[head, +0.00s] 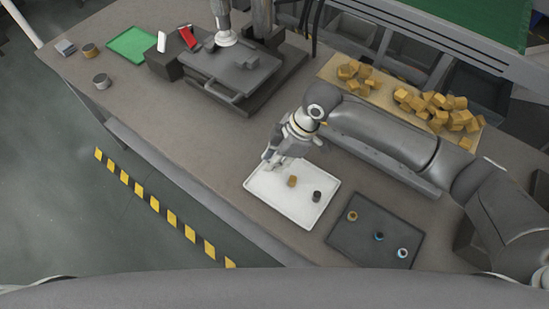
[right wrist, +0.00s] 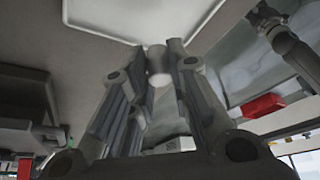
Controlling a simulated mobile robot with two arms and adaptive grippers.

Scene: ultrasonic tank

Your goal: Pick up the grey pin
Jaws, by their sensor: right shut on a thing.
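My right gripper (head: 271,162) is over the far left edge of the white tray (head: 262,197). In the right wrist view its two fingers (right wrist: 160,52) are closed on a small grey cylinder, the grey pin (right wrist: 156,58), gripped between the fingertips. In the head view the pin is too small or hidden to make out at the fingers. A tan-gold pin (head: 292,181) and a dark pin (head: 317,196) stand apart on the white tray. My left gripper is not in view.
A dark tray (head: 362,249) with several ring-like parts lies right of the white tray. A grey machine (head: 232,72) stands behind on the bench. Many yellow-brown blocks (head: 435,105) lie behind my right arm. A green mat (head: 131,43) and metal cups are at the far left.

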